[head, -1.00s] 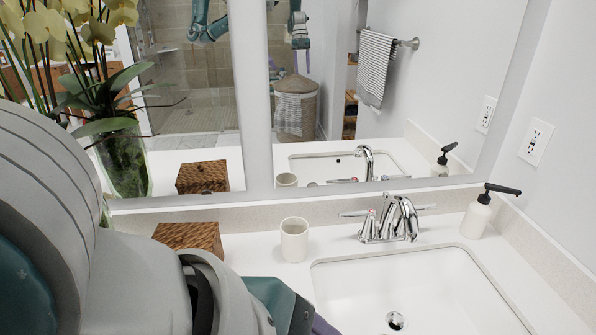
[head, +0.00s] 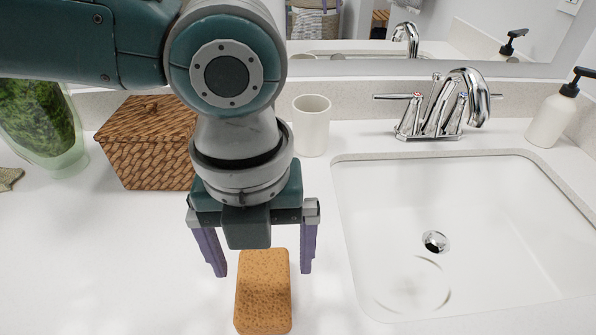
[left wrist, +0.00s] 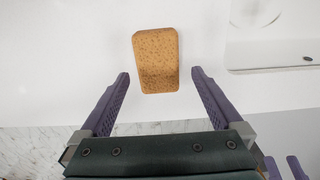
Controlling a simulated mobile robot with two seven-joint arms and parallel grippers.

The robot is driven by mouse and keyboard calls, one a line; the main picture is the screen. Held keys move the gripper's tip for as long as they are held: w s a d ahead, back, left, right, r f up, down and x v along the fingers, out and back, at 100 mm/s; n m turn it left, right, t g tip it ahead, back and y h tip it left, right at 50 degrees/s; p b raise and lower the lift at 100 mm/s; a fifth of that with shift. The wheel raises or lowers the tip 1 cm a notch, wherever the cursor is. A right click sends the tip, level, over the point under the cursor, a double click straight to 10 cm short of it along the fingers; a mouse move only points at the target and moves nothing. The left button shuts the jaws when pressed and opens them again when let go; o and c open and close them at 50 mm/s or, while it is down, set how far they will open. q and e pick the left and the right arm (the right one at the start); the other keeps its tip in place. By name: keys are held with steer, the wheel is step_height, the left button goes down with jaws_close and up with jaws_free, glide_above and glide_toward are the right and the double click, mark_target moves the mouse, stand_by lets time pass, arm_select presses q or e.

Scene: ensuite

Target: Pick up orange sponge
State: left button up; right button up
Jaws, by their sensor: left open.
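The orange sponge (head: 263,292) lies flat on the white counter, left of the sink, near the bottom of the head view. It also shows in the left wrist view (left wrist: 156,60), beyond the fingertips and roughly centred between them. My left gripper (head: 263,272) is open and empty, with its purple fingers spread to either side in line with the sponge. In the left wrist view the open fingers (left wrist: 160,73) are apart from the sponge. My right gripper is not seen in the head view.
A sink (head: 460,250) with a chrome faucet (head: 440,110) is to the right. A white cup (head: 311,125), a woven brown box (head: 145,150), a glass vase (head: 45,125) and a soap dispenser (head: 552,115) stand along the back. The counter (head: 120,260) left of the sponge is clear.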

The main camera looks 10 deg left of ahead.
mark_target(262, 282)
arm_select(q)
steer(key=f, duration=0.5)
steer(key=shift+s+a+f, duration=0.1)
steer(key=shift+a+f, duration=0.1)
steer(key=shift+f, duration=0.05)
steer(key=c, duration=1.2)
steer(key=shift+o, duration=0.2)
steer(key=shift+r, duration=0.15)
step_height(262, 282, up, 20)
steer(key=p, duration=0.1)
steer(key=shift+p, duration=0.35)
